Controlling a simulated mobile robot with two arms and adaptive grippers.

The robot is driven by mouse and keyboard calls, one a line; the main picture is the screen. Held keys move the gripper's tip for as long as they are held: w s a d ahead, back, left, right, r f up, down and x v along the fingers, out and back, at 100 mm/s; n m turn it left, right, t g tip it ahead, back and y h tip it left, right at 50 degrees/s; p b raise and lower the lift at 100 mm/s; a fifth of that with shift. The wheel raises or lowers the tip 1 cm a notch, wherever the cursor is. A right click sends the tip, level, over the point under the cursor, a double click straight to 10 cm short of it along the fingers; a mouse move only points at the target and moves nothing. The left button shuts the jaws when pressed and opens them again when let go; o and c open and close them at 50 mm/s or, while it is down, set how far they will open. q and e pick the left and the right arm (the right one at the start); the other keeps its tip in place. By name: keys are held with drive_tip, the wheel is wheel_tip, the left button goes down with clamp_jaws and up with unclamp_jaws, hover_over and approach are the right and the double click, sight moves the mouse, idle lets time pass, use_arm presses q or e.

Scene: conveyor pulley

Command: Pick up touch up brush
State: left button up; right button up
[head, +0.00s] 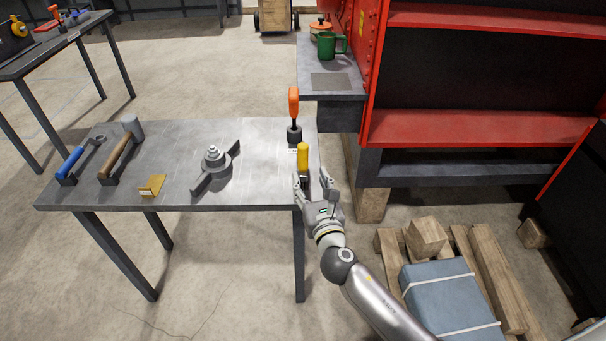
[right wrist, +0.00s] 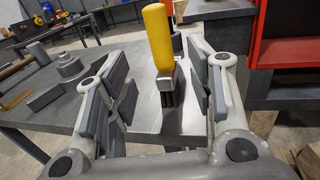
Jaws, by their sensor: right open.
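The touch up brush has a yellow handle (head: 303,156) and stands upright near the right edge of the grey metal table (head: 180,180). In the right wrist view the brush (right wrist: 158,38) shows its metal ferrule and dark bristles pointing down, between my open fingers and a little beyond them. My right gripper (head: 317,182) is open and empty at the table's right edge, just in front of the brush; its two fingers also show in the right wrist view (right wrist: 160,92). Whether a finger touches the brush I cannot tell. My left gripper is not in view.
An orange-handled tool (head: 293,108) stands just behind the brush. A grey winged part (head: 215,167), a yellow bracket (head: 152,186), a hammer (head: 122,150) and a blue-handled tool (head: 77,163) lie further left. A green mug (head: 326,45) is on a shelf behind.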

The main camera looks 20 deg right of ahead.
sight(304, 163)
drive_tip(key=w, duration=0.9)
drive_tip(key=shift+d+f, duration=0.2)
drive_tip(key=shift+d, duration=0.2)
drive_tip(key=c, duration=1)
clamp_jaws()
drive_tip(key=shift+r, duration=0.15)
